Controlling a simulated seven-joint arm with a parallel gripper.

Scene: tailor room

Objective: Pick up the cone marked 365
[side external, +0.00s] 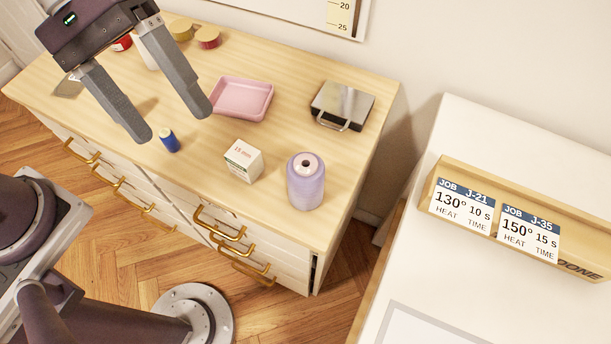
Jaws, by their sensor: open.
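A lavender thread cone (305,183) stands upright near the front right corner of the wooden dresser top. No number can be read on it from this view. My gripper (172,126) is at the upper left, above the dresser, with its two grey fingers apart and nothing between them. It is well to the left of the cone. A small blue spool (169,140) stands on the dresser near the fingertips.
A white box (243,160) stands just left of the cone. A pink tray (242,98) and a silver-lidded case (342,106) lie behind. Round tins (207,38) stand at the back left. A white table (430,270) with job cards (462,204) is at right.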

